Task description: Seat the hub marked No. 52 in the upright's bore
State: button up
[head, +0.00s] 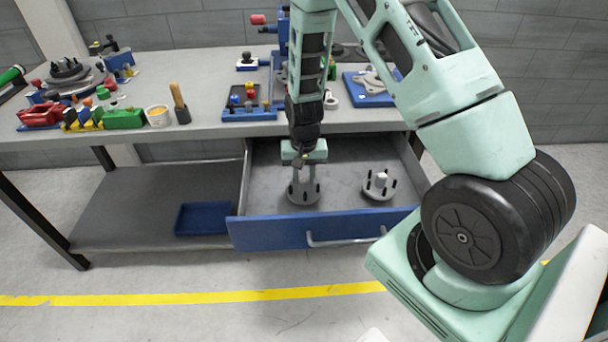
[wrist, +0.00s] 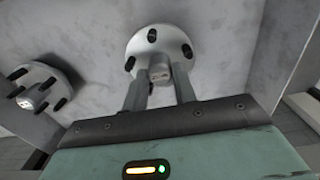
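Two grey round hubs with dark pegs lie in the open drawer. One hub (head: 303,197) is under my gripper (head: 304,184); it also shows in the wrist view (wrist: 143,44). My gripper points down, its two fingers on either side of that hub's central boss, with a small gap apparent in the wrist view (wrist: 160,88). The other hub (head: 380,187) sits to the right in the drawer and shows at the left of the wrist view (wrist: 38,88). The markings on the bosses are too small to read. A blue post (head: 284,22) stands at the back of the bench, partly behind my arm; I see no bore.
The drawer (head: 268,235) is pulled out, with walls close around the hubs. The bench (head: 205,125) above holds a blue tray (head: 250,115), a green block (head: 123,118) and a blue fixture plate (head: 372,99). A blue bin (head: 203,219) is on the lower shelf.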

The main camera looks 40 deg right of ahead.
jog(key=shift+c, duration=1.2)
jog(key=shift+r, duration=0.1)
jog(key=shift+r, duration=0.1)
jog(key=shift+r+p, duration=0.85)
jog(key=shift+r, duration=0.1)
jog(key=shift+r+p, duration=1.25)
jog(key=shift+r, duration=0.2)
